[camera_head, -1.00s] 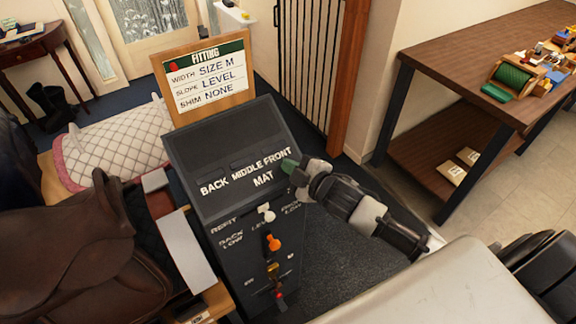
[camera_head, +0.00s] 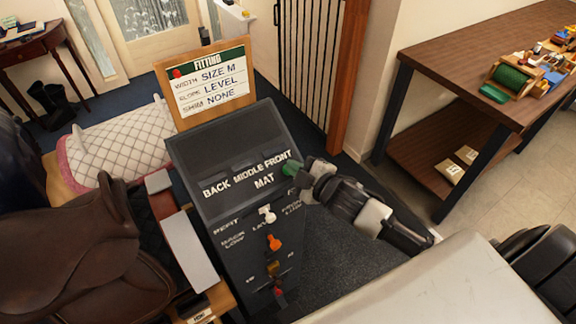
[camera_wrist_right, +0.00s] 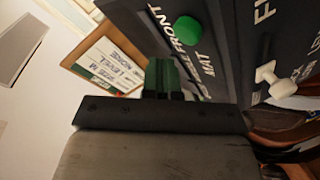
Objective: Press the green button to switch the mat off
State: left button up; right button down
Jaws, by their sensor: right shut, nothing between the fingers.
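The green button (camera_wrist_right: 187,29) is a round cap on the dark console panel beside the word MAT, clear in the right wrist view. My right gripper (camera_head: 291,168) has green fingertips, shut and empty, at the right edge of the console's sloped top, near MAT. In the head view the fingertips cover the button's area, so I cannot tell button from fingers there. In the right wrist view the fingertips (camera_wrist_right: 161,75) appear beside the button, with a gap in the picture. The dark console (camera_head: 215,155) reads BACK, MIDDLE, FRONT and MAT. My left gripper is not in view.
A white switch (camera_head: 267,213) and an orange switch (camera_head: 273,242) are on the console's front. A fitting board (camera_head: 213,84) stands behind it. A brown saddle (camera_head: 75,240) is at left. A wooden bench (camera_head: 440,75) is at right.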

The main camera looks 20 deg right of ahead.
jog(key=shift+s+d+r+p, duration=0.1)
jog(key=shift+s+r+p, duration=0.4)
jog(key=shift+r+p, duration=0.25)
jog(key=shift+s+r+p, duration=0.5)
jog(key=shift+r+p, duration=0.2)
jog(key=shift+r, duration=0.1)
jog(key=shift+s+d+r+p, duration=0.1)
jog(key=shift+s+r+p, duration=0.4)
jog(key=shift+r+p, duration=0.25)
